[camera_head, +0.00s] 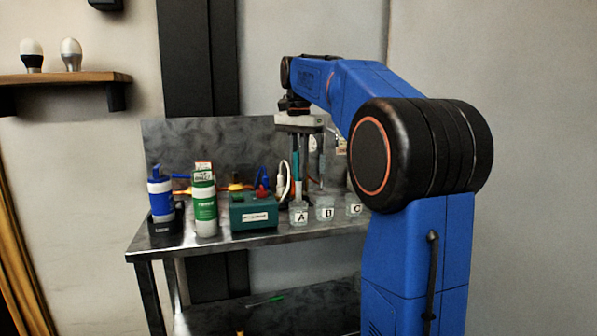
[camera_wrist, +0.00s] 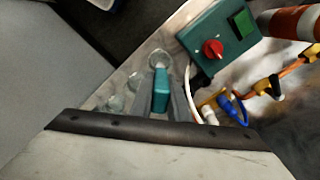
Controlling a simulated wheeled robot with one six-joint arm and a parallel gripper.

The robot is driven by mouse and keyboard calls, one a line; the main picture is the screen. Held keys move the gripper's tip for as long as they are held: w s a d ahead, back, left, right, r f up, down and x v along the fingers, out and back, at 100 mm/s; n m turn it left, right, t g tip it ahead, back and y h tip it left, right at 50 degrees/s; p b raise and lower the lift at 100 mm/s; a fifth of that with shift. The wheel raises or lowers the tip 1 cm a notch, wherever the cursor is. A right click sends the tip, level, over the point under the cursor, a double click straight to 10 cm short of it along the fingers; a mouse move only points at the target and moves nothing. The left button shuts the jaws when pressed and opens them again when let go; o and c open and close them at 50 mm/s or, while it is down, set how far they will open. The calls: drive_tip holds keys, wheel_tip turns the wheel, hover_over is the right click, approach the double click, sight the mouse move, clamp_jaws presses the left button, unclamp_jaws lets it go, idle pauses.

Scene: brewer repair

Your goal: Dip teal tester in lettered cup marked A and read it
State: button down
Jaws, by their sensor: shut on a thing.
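The teal tester (camera_head: 296,162) is upright, its lower end at or just above the mouth of the cup marked A (camera_head: 299,215); I cannot tell if the tip is inside. My gripper (camera_head: 300,140) is shut on the tester from above. In the wrist view the tester (camera_wrist: 161,91) sits between my gripper's fingers (camera_wrist: 161,100), with a clear cup (camera_wrist: 158,57) right beyond its end. The cups marked B (camera_head: 326,210) and C (camera_head: 355,206) stand to the right of cup A.
A teal box (camera_head: 253,212) with a red knob stands just left of cup A. A green and white bottle (camera_head: 204,205) and a blue and white bottle (camera_head: 161,196) stand further left. A white cable (camera_head: 286,180) runs close behind cup A.

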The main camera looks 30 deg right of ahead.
drive_tip(key=shift+r, duration=1.7)
idle(1.1)
drive_tip(key=shift+s+r+t, duration=0.1)
drive_tip(key=shift+t, duration=3.1)
drive_tip(key=shift+d, duration=0.1)
